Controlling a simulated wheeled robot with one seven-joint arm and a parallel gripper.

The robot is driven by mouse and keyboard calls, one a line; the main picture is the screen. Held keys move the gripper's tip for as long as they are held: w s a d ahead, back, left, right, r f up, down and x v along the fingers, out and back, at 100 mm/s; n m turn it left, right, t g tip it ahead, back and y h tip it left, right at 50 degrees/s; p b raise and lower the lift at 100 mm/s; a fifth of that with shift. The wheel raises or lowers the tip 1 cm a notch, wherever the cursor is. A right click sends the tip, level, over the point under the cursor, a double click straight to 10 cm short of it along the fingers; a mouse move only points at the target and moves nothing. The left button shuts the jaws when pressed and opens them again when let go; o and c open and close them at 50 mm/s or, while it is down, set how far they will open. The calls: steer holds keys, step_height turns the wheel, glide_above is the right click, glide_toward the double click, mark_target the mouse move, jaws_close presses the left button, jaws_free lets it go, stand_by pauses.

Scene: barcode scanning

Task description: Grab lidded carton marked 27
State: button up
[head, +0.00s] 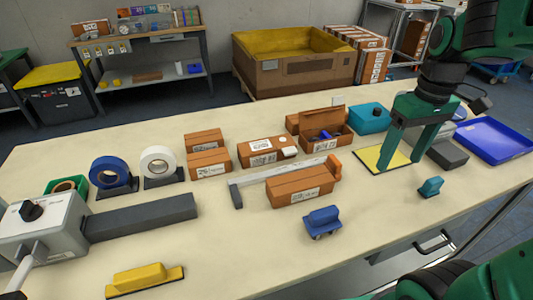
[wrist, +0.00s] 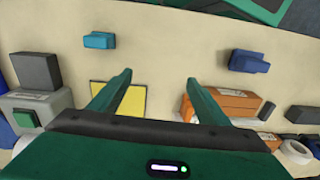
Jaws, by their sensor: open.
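Several orange-brown cartons stand on the table, with labels too small to read surely, so I cannot tell which is marked 27. One closed carton (head: 304,181) stands front centre with a label on its near side. Another lidded one (head: 206,146) stands at the left, and a low carton (head: 262,147) stands between them. An open carton (head: 340,138) stands behind. My gripper (head: 402,166) is open and empty above the yellow mat, right of the front carton. In the wrist view, my gripper (wrist: 158,80) has an orange carton (wrist: 232,103) beside its right finger.
A grey caliper-like bar (head: 280,172) lies behind the front carton. A blue stamp-like block (head: 321,218) and teal block (head: 431,186) lie nearby. The yellow mat (head: 369,160) is bare. A blue tray (head: 497,138) is at right, tape rolls (head: 109,171) at left.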

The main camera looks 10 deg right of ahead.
steer(key=w+a+r+n, duration=0.1)
steer(key=w+a+n, duration=0.45)
steer(key=w, duration=0.25)
steer(key=n, duration=1.3)
glide_toward(267, 144)
steer(key=shift+w+d+f, duration=0.3)
steer(key=shift+f, duration=0.05)
step_height(267, 144, down, 4)
steer(key=shift+a+f, duration=0.1)
steer(key=shift+f, duration=0.1)
steer(key=shift+s+a+f, duration=0.1)
steer(key=shift+a+f, duration=0.05)
steer(key=shift+f, duration=0.85)
steer(key=shift+s+a+f, duration=0.1)
steer(key=shift+a+f, duration=0.05)
steer(key=shift+f, duration=0.9)
steer(key=shift+s+a+f, duration=0.1)
steer(key=shift+f, duration=0.9)
steer(key=shift+c, duration=0.6)
steer(key=shift+w, duration=0.1)
steer(key=c, duration=1)
